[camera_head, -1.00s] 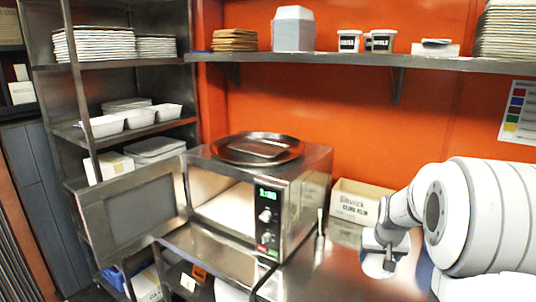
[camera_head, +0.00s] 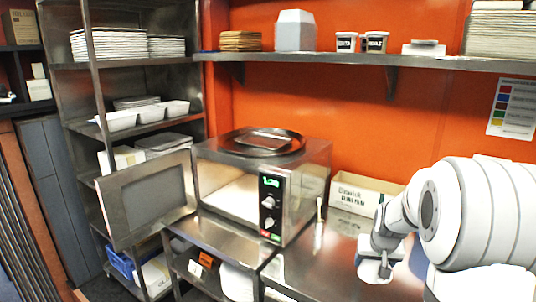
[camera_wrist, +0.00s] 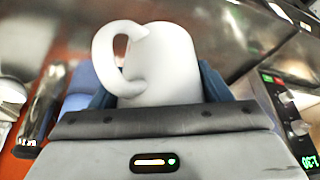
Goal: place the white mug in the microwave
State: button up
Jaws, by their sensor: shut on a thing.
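The white mug (camera_wrist: 172,65) fills the middle of the wrist view, its handle toward the left. My gripper (camera_wrist: 150,90) is shut on it, with blue fingertips showing on both sides of the mug. In the head view my gripper (camera_head: 375,268) is low at the right, above the steel counter and to the right of the microwave; the mug is hard to make out there. The microwave (camera_head: 290,185) stands on the counter with its door (camera_head: 147,198) swung wide open to the left. Its lit cavity (camera_head: 232,193) looks empty. Its control panel also shows in the wrist view (camera_wrist: 290,110).
A round steel tray (camera_head: 262,142) lies on top of the microwave. A cardboard box (camera_head: 362,195) stands behind my gripper, right of the microwave. A wall shelf (camera_head: 420,64) runs above. A steel rack (camera_head: 75,125) with plates and white tubs stands at the left.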

jog(key=s+a+f+n, duration=0.1)
jog(key=s+a+f, duration=0.2)
jog(key=a+f, duration=0.5)
jog(key=s+a+f+n, duration=0.1)
jog(key=s+a+f, duration=0.1)
jog(key=a+f, duration=0.7)
notch_tip(320, 180, down, 11)
jog(key=d+b, duration=0.2)
jog(key=b, duration=0.8)
jog(key=shift+d+y, duration=0.35)
jog(key=shift+y, duration=0.05)
jog(key=shift+a, duration=0.15)
